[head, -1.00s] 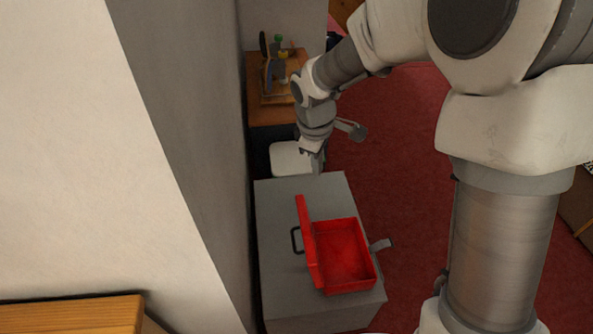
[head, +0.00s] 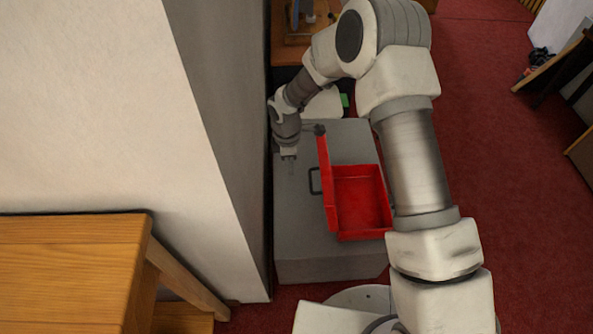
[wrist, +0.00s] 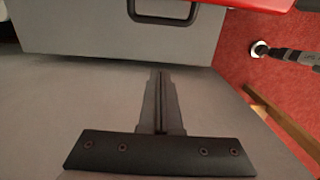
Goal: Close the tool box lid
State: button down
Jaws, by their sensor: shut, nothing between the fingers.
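The red tool box (head: 362,203) sits on a grey cabinet top. Its lid (head: 328,186) stands open, roughly upright, along the left side of the box. The inside looks empty. A dark handle (head: 315,181) shows just left of the lid, and a dark handle also shows at the top of the wrist view (wrist: 162,17). My gripper (head: 289,158) is left of the lid, apart from it, toward the far left of the cabinet. Its shut, empty fingers show in the wrist view (wrist: 160,78). A red edge (wrist: 262,3) shows at the top there.
The grey cabinet top (head: 297,225) is bare left of the box. A wall (head: 225,140) rises close on the left. A wooden table (head: 70,260) stands at the near left. My arm passes right of the box. Red carpet (head: 490,150) lies open on the right.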

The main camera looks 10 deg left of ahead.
notch_tip(320, 180, down, 9)
jog(key=b, duration=0.3)
jog(key=shift+w+d+r, duration=0.15)
jog(key=shift+d+r, duration=0.2)
jog(key=shift+d, duration=0.3)
jog(key=shift+w+d+r, duration=0.2)
jog(key=shift+d+r, duration=0.1)
jog(key=shift+d, duration=0.4)
jog(key=shift+w+d+r, duration=0.15)
jog(key=shift+d+r, duration=0.2)
jog(key=shift+d, duration=0.3)
jog(key=shift+w+d+r+y+p, duration=0.1)
jog(key=shift+d+r+y+p, duration=0.2)
jog(key=shift+p, duration=0.05)
